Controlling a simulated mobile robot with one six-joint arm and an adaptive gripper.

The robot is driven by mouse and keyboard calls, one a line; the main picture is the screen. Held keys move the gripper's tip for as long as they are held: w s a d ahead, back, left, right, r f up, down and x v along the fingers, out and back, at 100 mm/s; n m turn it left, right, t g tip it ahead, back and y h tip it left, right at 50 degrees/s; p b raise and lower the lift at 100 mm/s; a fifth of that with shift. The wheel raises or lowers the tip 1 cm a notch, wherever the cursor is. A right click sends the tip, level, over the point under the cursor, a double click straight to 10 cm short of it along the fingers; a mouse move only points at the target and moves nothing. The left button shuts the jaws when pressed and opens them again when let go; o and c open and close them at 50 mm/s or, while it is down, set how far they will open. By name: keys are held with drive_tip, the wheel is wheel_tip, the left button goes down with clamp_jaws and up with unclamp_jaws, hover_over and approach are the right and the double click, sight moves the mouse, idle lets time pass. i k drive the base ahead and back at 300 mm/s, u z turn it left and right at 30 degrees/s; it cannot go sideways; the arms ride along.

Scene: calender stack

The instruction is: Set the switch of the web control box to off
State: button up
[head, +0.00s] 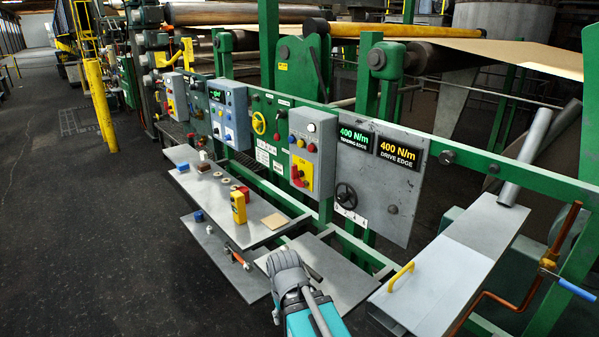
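Several control boxes hang along the green frame, and their labels are too small to read, so I cannot tell by name which is the web control box. The nearest grey box (325,150) has a white button on top, small coloured buttons, and a yellow plate with a red rotary switch (297,173) low on its front. A blue-grey box (236,101) with a green display hangs farther left, and another grey box (176,97) with a yellow plate hangs beyond it. Switch positions are too small to read. My gripper (286,262) is low in front, apart from all boxes; its fingers are not clear.
A grey shelf (196,190) below the boxes holds a yellow pendant (238,207), a tan pad (274,221) and small parts. A lower plate (218,260) holds a tool. A metal cover (440,275) with a yellow handle stands right. Tension displays (398,152) hang beside the nearest box.

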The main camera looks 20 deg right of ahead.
sight(297, 181)
drive_tip(key=u, duration=0.1)
drive_tip(key=i, duration=0.9)
drive_tip(key=z, duration=0.05)
